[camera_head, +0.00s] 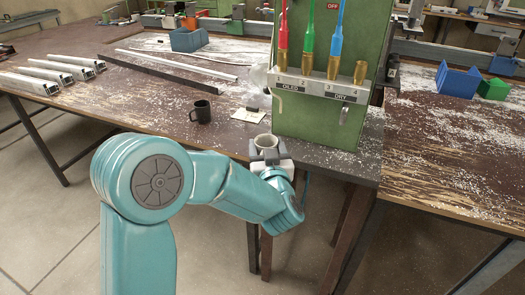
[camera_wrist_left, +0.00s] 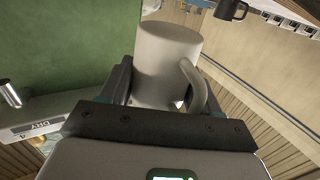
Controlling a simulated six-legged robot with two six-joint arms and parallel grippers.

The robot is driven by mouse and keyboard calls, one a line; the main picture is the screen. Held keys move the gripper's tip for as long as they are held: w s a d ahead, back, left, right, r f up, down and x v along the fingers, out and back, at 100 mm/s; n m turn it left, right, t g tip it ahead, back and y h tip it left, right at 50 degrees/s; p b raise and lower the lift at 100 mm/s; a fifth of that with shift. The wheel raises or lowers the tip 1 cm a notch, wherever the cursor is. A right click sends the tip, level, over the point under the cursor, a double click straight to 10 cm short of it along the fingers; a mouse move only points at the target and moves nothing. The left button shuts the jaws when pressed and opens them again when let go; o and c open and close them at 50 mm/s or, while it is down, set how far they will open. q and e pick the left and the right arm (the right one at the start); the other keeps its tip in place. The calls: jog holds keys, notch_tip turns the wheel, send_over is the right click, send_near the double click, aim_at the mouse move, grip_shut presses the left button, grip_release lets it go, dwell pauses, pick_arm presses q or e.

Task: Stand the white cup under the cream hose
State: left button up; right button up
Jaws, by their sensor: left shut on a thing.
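The white cup (camera_head: 265,143) is in my left gripper (camera_head: 267,157), in front of the green machine's lower left corner. In the left wrist view the cup (camera_wrist_left: 165,55) is between the two dark fingers (camera_wrist_left: 160,85), its handle to the right. The gripper is shut on it. The green machine (camera_head: 320,120) has red, green and blue hoses above brass nozzles on a labelled rail (camera_head: 322,87). A pale curved piece (camera_head: 283,93) shows at the rail's left end; I cannot tell whether it is the cream hose. My right gripper is not in view.
A black mug (camera_head: 200,111) stands on the brown bench (camera_head: 150,110), left of a pale card (camera_head: 249,115). Metal profiles (camera_head: 60,70) and a blue bin (camera_head: 189,39) are farther back. Blue (camera_head: 457,81) and green (camera_head: 493,89) bins stand at right. White shavings litter the bench.

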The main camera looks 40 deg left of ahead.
aim_at(272, 145)
pick_arm(q)
jog(key=shift+w+a+f, duration=0.15)
jog(key=shift+w, duration=0.45)
jog(key=shift+w+a+f, duration=0.1)
jog(key=shift+w+a, duration=0.05)
jog(key=shift+w, duration=0.5)
jog(key=shift+w+a+f, duration=0.15)
jog(key=shift+w, duration=0.45)
jog(key=shift+w+a+f+p, duration=0.15)
jog(key=shift+w+a, duration=0.1)
jog(key=shift+w, duration=0.85)
jog(key=shift+w+a+p, duration=0.2)
jog(key=shift+w+a, duration=0.05)
jog(key=shift+w, duration=0.8)
jog(key=shift+w+a+f+p, duration=0.15)
jog(key=shift+w+a, duration=0.1)
jog(key=shift+w, duration=0.85)
jog(key=shift+f+b, duration=0.3)
jog(key=shift+b, duration=0.1)
jog(key=o, duration=1.2)
jog(key=shift+b+v, duration=0.8)
jog(key=shift+v, duration=4.2)
